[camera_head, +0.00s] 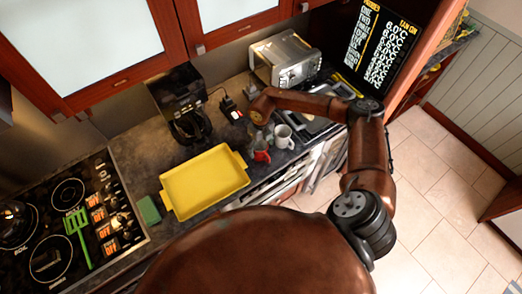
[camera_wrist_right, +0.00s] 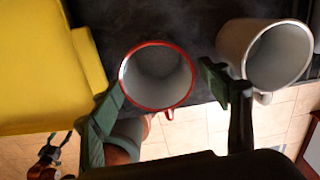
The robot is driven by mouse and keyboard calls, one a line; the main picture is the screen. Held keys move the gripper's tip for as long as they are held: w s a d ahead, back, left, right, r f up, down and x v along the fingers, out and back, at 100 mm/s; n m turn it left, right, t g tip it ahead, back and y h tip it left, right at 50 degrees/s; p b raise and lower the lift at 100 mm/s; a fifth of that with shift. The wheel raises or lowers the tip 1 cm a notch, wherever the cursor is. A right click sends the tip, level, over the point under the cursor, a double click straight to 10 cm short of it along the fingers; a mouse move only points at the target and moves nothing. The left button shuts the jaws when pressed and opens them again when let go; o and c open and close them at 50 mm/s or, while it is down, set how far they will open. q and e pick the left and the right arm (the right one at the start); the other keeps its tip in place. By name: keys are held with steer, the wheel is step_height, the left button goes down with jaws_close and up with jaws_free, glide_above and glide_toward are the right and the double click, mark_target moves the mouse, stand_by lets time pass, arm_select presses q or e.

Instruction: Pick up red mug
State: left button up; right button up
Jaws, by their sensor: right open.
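The red mug (camera_head: 261,153) stands on the dark counter, just right of the yellow tray. In the right wrist view the red mug (camera_wrist_right: 157,76) shows its red rim and pale, empty inside, with its handle toward the bottom. My right gripper (camera_wrist_right: 163,82) is open, one finger on each side of the mug in that view. The left finger overlaps the rim's edge; I cannot tell whether it touches. In the head view my right gripper (camera_head: 266,128) is over the mug, small and partly hidden. My left gripper is not in view.
A whitish mug (camera_head: 283,137) stands close on the right, near the right finger in the wrist view (camera_wrist_right: 275,55). The yellow tray (camera_head: 205,181) lies left. A coffee maker (camera_head: 180,100) and toaster oven (camera_head: 285,60) stand behind. The stove (camera_head: 60,215) is far left.

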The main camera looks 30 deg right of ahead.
steer(key=shift+f, duration=0.3)
steer(key=shift+c, duration=0.6)
steer(key=shift+r, duration=0.1)
steer(key=c, duration=1.4)
